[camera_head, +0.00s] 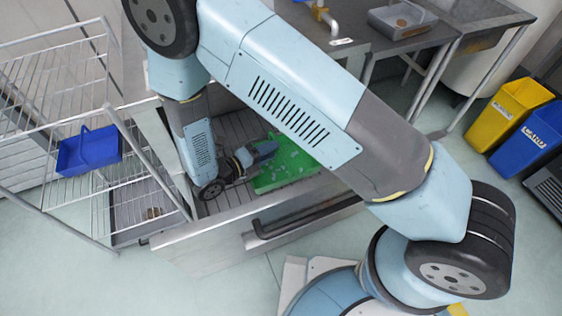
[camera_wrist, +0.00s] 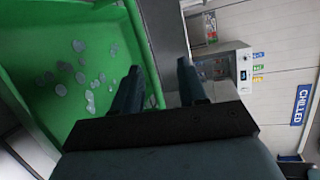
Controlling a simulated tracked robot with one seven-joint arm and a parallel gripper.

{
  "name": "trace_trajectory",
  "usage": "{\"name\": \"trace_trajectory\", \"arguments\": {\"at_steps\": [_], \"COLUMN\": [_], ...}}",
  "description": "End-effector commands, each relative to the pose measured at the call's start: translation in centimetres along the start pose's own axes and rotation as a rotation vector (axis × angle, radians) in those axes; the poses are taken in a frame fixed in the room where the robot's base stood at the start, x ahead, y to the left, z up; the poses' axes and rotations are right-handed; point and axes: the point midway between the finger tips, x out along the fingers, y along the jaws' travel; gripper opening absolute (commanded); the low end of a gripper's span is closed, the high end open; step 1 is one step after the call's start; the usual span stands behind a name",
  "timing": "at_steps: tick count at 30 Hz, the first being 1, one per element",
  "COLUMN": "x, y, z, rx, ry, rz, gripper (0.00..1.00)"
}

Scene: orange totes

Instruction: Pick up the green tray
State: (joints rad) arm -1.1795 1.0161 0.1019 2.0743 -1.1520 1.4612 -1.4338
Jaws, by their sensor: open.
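The green tray (camera_head: 286,168) lies in an open metal drawer, partly hidden behind my arm in the head view. In the wrist view the green tray (camera_wrist: 75,75) fills the left side, with several pale round spots on its inner surface. My gripper (camera_head: 262,152) is down in the drawer at the tray's left side. In the wrist view my gripper (camera_wrist: 160,85) is open, and the tray's right rim shows by the left finger.
The drawer's front wall (camera_head: 240,212) and handle (camera_head: 310,212) stand close to my gripper. A wire rack (camera_head: 60,200) with a blue basket (camera_head: 90,151) is at left. A metal table (camera_head: 480,14), yellow bin (camera_head: 505,112) and blue bin (camera_head: 532,140) are at right.

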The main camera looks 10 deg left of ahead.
Motion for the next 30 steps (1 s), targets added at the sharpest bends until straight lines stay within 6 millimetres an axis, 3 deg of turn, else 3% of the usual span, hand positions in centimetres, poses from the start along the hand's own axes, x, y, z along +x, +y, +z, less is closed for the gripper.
{"name": "trace_trajectory", "arguments": {"at_steps": [3,8,21,30], "x": [-0.4,-0.2,5.4,7.0], "y": [1.4,1.9,1.8,1.7], "z": [-0.5,-0.7,-0.4,-0.3], "rx": [-0.062,-0.094,-0.093,-0.092], "ry": [-0.036,-0.052,-0.050,-0.052], "rz": [-0.013,-0.021,-0.021,-0.020], "gripper": [0.42,0.42,0.42,0.42]}}
